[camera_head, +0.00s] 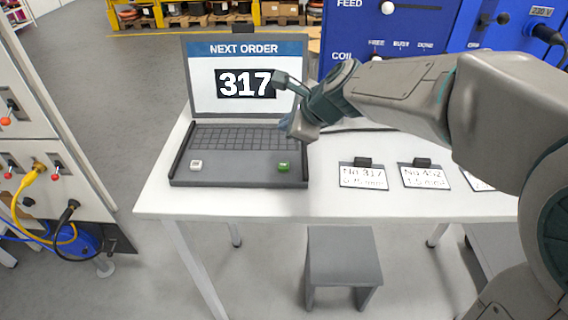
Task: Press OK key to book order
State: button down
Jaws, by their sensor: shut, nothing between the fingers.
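A laptop-like order terminal (178,172) stands open on the white table. Its screen (203,92) reads "NEXT ORDER" and "317". A green key (284,167) sits at the right of its front deck, and a white key (195,165) at the left. The marks on both keys are too small to read, so I cannot tell which says OK. My gripper (287,123) is shut and empty. It reaches in from the right, above the right end of the keyboard (235,138), and appears apart from the green key. My wrist covers the screen's right edge.
Cards marked No.317 (362,176) and No.452 (425,177) lie right of the terminal, with another partly hidden. The white table (240,203) is clear along its front edge. A grey stool (344,258) stands below. A blue machine (348,43) stands behind.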

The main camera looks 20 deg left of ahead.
aim_at(287, 167)
jog(key=shift+f+b, duration=4)
jog(key=shift+f, duration=0.4)
jog(key=shift+f+b, duration=0.35)
jog(key=shift+f, duration=0.05)
jog(key=shift+f+b, duration=0.35)
jog(key=shift+f, duration=0.1)
jog(key=shift+r, duration=0.1)
jog(key=shift+r+p, duration=0.8)
jog(key=shift+p, duration=0.05)
notch_tip(287, 167, up, 5)
jog(key=p, duration=0.4)
jog(key=shift+p, duration=0.4)
